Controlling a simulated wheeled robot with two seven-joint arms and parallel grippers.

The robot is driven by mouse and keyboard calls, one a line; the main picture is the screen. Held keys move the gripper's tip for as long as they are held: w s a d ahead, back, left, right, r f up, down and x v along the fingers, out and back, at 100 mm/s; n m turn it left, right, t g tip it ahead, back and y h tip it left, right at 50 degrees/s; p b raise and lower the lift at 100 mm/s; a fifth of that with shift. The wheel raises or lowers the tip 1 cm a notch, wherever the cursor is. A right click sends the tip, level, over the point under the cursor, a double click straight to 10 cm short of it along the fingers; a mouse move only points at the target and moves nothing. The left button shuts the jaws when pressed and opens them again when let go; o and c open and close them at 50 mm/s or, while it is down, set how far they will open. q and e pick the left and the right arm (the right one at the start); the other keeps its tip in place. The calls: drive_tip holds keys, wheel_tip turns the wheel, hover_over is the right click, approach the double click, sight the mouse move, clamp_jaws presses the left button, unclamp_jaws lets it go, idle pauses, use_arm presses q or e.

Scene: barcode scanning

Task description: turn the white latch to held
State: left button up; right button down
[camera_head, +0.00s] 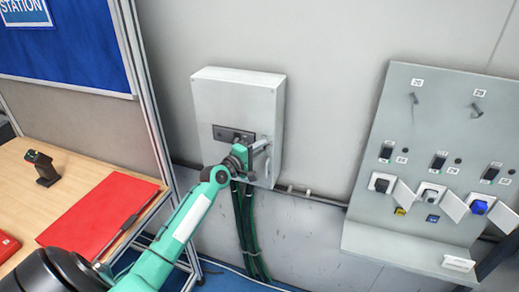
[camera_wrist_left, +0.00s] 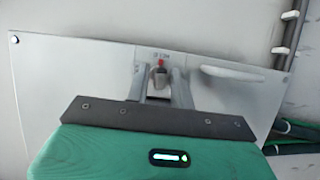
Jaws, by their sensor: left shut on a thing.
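My left gripper (camera_head: 242,150) is at the front of this box, near the plate. In the left wrist view its two grey fingers (camera_wrist_left: 160,88) are closed around a small latch with a red tip (camera_wrist_left: 161,62), just below a small printed label. The fingers hide most of the latch, so its colour and exact angle cannot be told. My right gripper is out of view.
A white lever handle (camera_wrist_left: 232,73) sits right of the fingers on the box; it also shows in the head view (camera_head: 260,144). Green cables (camera_head: 247,225) hang below. A grey panel (camera_head: 425,110) with switches and open flaps stands right. A wooden table (camera_head: 85,165) with red sheets is left.

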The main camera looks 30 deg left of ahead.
use_arm(q)
drive_tip(key=o, duration=0.7)
drive_tip(key=s+a+b, duration=0.2)
drive_tip(key=s+b, duration=0.2)
drive_tip(key=s, duration=0.9)
drive_tip(key=shift+s+b, duration=0.3)
drive_tip(key=shift+b, duration=0.05)
